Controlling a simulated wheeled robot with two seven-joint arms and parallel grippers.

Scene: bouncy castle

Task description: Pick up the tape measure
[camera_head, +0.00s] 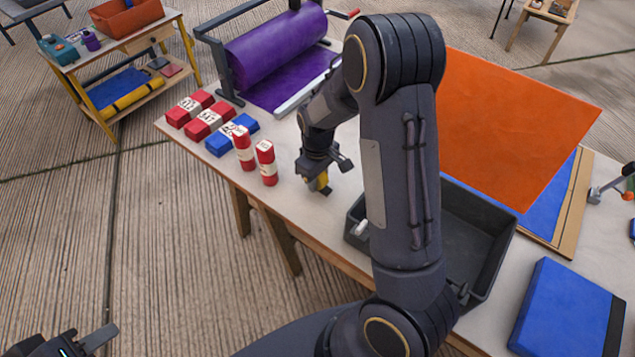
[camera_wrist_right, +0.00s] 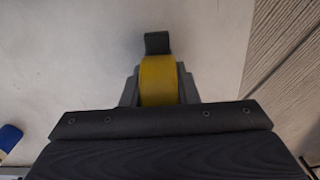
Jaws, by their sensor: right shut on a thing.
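The tape measure is a small yellow piece with a dark tip in the right wrist view (camera_wrist_right: 160,80), sitting between the fingers of my right gripper (camera_wrist_right: 158,92). In the head view the yellow tape measure (camera_head: 322,181) shows under my right gripper (camera_head: 325,172), at the white table top beside the red rolls. My right gripper is shut on it; I cannot tell whether it still touches the table. My left gripper (camera_head: 82,344) is at the bottom left edge, partly cut off, with a finger spread apart, and is away from the table.
Red and blue packs (camera_head: 210,123) and two upright red rolls (camera_head: 265,162) stand left of my right gripper. A grey bin (camera_head: 490,250) is right of it, partly behind my arm. A purple roll (camera_head: 275,52) is behind, orange sheet (camera_head: 510,130) and blue case (camera_head: 565,310) right.

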